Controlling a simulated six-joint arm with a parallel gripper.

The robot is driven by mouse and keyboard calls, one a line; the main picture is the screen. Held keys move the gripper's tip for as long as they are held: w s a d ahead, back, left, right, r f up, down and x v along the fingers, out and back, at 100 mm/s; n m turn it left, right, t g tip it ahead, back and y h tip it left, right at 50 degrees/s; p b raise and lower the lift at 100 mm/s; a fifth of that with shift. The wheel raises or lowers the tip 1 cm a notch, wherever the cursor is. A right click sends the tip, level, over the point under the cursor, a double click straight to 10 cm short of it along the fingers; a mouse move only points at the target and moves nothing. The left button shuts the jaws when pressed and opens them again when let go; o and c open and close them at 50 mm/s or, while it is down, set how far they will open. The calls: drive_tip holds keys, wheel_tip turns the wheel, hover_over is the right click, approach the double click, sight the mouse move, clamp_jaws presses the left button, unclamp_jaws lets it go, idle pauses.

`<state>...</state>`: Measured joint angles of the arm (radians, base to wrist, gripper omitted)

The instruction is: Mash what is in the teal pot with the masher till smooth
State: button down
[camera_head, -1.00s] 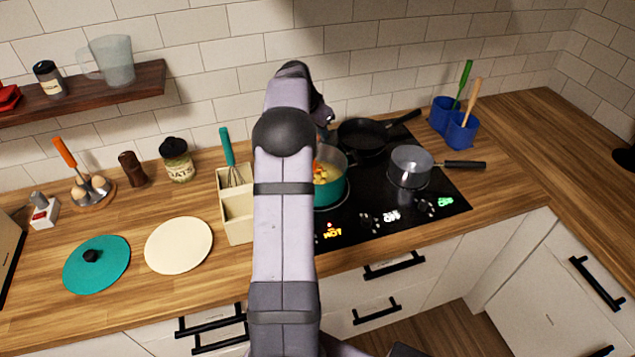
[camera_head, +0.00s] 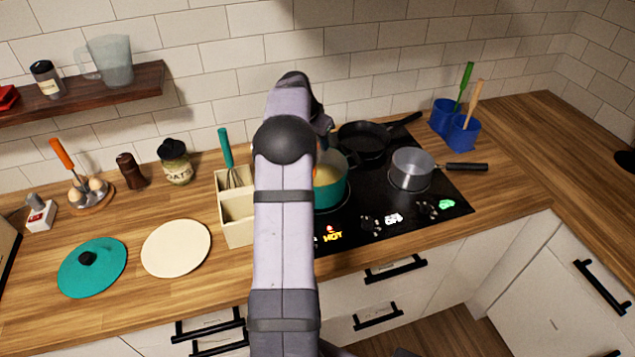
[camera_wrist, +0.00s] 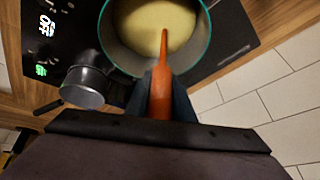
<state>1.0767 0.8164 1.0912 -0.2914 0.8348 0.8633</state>
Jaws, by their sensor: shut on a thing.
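The teal pot (camera_head: 330,196) stands on the hob's front left burner, partly hidden behind my arm. Its contents (camera_head: 326,176) are pale yellow. In the wrist view the pot (camera_wrist: 106,42) holds an even yellow mash (camera_wrist: 150,22) with no lumps that I can make out. My gripper (camera_wrist: 160,88) is shut on the orange handle of the masher (camera_wrist: 162,80). The handle reaches down into the pot, and the masher's head is hidden in the mash. The head view hides my gripper behind my arm.
A grey saucepan (camera_head: 412,170) and a black frying pan (camera_head: 364,140) share the hob (camera_head: 400,208), where a red-yellow HOT sign glows. A cream utensil box (camera_head: 237,222) stands left of the pot. The teal lid (camera_head: 105,262) and a cream round board (camera_head: 176,260) lie farther left.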

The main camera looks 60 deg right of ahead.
drive_tip(key=shift+r+p, duration=1.45)
drive_tip(key=shift+r, duration=0.85)
drive_tip(key=shift+f, duration=0.1)
drive_tip(key=shift+s+a+f+b, duration=0.1)
drive_tip(key=shift+s+a+b, duration=0.1)
drive_tip(key=shift+s+b, duration=0.35)
drive_tip(key=shift+s+a+b, duration=0.55)
drive_tip(key=shift+b, duration=0.25)
drive_tip(key=shift+r, duration=0.2)
